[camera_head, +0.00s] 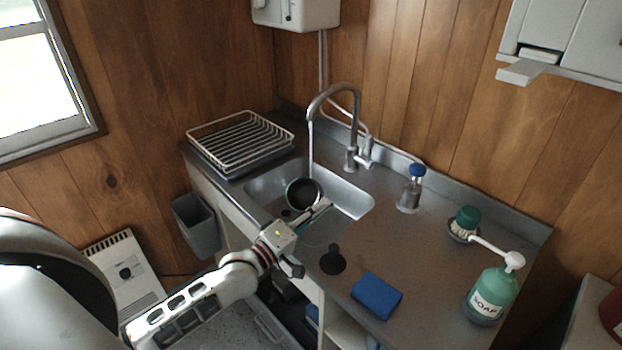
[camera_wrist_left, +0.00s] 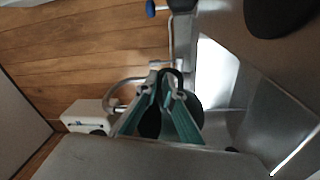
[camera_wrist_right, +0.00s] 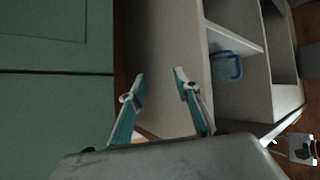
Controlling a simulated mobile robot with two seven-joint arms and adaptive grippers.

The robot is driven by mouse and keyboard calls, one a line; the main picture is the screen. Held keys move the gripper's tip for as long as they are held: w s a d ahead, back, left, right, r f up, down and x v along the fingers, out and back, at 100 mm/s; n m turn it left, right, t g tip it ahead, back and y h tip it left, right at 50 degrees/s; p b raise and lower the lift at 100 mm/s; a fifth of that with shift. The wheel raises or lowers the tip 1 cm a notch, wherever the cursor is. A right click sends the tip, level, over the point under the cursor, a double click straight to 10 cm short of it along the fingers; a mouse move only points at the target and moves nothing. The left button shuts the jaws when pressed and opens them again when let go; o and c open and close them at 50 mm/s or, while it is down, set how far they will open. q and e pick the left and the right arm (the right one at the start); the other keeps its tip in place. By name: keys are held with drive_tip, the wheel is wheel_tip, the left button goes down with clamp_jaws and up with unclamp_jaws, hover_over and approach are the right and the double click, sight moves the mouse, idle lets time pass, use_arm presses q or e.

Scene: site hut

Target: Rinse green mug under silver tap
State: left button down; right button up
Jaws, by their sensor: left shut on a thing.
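The green mug (camera_head: 303,193) is over the sink (camera_head: 352,197), with its dark opening and pale rim facing the head camera. My left gripper (camera_head: 318,208) is shut on it from the front right. In the left wrist view the left fingers (camera_wrist_left: 166,84) nearly meet at a dark part of the mug, whose body is mostly hidden behind them. The silver tap (camera_head: 333,92) arches over the sink, and a thin pale stream runs from its spout down to the mug. My right gripper (camera_wrist_right: 160,82) is open and empty, facing shelves below the counter; it is out of the head view.
A wire dish rack (camera_head: 240,142) stands left of the sink. On the right are a black plug (camera_head: 333,262), a blue sponge (camera_head: 377,295), a blue-topped bottle (camera_head: 411,188), a brush (camera_head: 467,222) and a soap bottle (camera_head: 492,294). A grey bin (camera_head: 196,226) hangs at the left.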

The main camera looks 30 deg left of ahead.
use_arm(q)
drive_tip(key=s+d+r, duration=0.1)
drive_tip(key=s+r, duration=0.3)
drive_tip(key=shift+s+d, duration=0.3)
drive_tip(key=shift+d, duration=0.1)
idle(0.6)
